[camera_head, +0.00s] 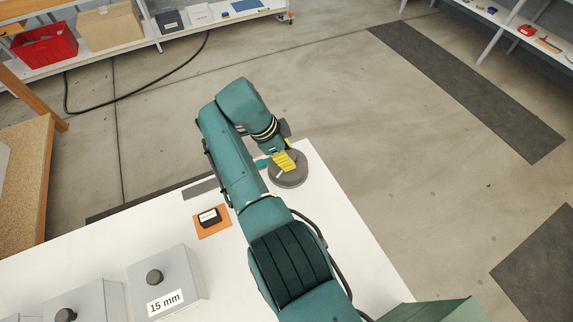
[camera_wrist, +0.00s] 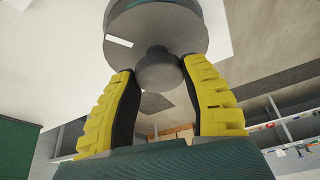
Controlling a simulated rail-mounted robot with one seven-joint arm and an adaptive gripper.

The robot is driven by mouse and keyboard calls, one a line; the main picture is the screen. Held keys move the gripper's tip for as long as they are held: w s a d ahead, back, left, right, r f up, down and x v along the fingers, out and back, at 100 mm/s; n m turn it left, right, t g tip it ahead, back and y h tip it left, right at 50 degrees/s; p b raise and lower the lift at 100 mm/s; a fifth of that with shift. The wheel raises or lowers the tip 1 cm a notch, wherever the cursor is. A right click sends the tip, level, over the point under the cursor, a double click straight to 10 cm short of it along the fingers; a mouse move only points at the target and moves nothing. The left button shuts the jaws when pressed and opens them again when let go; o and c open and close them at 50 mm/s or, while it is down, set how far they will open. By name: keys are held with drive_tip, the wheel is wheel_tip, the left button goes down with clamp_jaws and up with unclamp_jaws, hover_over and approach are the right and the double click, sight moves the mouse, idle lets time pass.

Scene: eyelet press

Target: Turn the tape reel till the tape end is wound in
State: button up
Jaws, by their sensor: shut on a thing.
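The tape reel (camera_head: 290,178) is a round grey disc at the far corner of the white table. In the wrist view the reel (camera_wrist: 180,30) fills the top, with a short white mark (camera_wrist: 118,41) on its face. A small round grey knob (camera_wrist: 158,72) stands out from the disc. My gripper (camera_wrist: 160,70) has its two yellow fingers on either side of this knob, shut on it. In the head view my gripper (camera_head: 286,160) is over the reel and hides part of it.
A grey box marked 15 mm (camera_head: 166,284) and another grey box (camera_head: 92,300) stand at the near left. A black item (camera_head: 209,217) lies on an orange mat (camera_head: 225,229). A grey strip (camera_head: 199,188) lies by the table's far edge.

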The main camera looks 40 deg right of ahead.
drive_tip(key=shift+f+m+y+b, duration=0.4)
drive_tip(key=shift+m+b, duration=0.4)
drive_tip(key=shift+b, duration=0.7)
drive_tip(key=shift+r+m+g+b, duration=0.1)
drive_tip(key=shift+m+g+b, duration=0.25)
drive_tip(key=shift+b, duration=0.55)
drive_tip(key=o, duration=1.2)
drive_tip(key=shift+r, duration=0.15)
drive_tip(key=shift+r, duration=0.1)
drive_tip(key=shift+p, duration=0.4)
